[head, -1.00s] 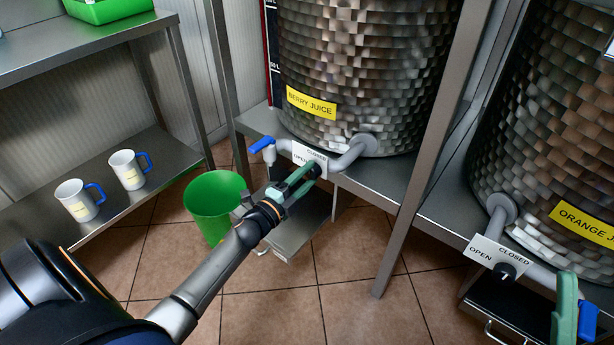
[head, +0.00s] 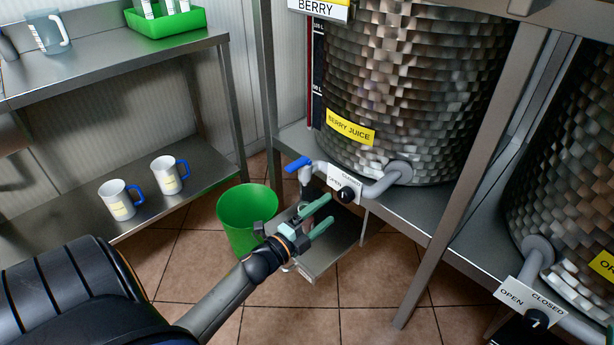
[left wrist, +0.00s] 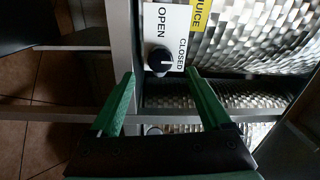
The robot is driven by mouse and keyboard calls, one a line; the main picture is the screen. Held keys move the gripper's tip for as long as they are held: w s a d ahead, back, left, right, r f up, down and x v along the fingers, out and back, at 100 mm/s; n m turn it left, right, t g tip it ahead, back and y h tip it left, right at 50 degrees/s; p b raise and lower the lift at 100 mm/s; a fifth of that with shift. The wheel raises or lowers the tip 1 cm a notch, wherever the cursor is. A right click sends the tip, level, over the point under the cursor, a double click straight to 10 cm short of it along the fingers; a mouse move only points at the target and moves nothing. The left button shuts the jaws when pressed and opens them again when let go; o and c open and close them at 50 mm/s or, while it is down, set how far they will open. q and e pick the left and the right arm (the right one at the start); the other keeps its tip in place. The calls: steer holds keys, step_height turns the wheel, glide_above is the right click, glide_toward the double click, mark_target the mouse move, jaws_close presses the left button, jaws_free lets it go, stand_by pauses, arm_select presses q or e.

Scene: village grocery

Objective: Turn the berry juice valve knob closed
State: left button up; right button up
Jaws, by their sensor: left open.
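The black berry juice knob (head: 347,195) sits on a white OPEN/CLOSED plate (head: 333,180) on the grey pipe below the berry juice tank (head: 410,90). My left gripper (head: 331,210) is open and empty, its green fingers just below and in front of the knob. In the left wrist view the knob (left wrist: 159,61) lies between and beyond the open fingertips (left wrist: 160,73), with no visible contact. A pale mark on the knob seems to point toward the CLOSED side there. My right gripper is not in view.
A blue tap handle (head: 298,164) is left of the plate. A green bin (head: 247,215) and a low metal shelf stand below. An orange juice knob (head: 536,319) is at lower right, past a steel post (head: 470,175). Two mugs (head: 120,200) stand on the left shelf.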

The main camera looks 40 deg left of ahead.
arm_select(q)
steer(key=s, duration=0.6)
steer(key=shift+s+a+p, duration=0.25)
steer(key=shift+p, duration=0.2)
steer(key=shift+f, duration=0.1)
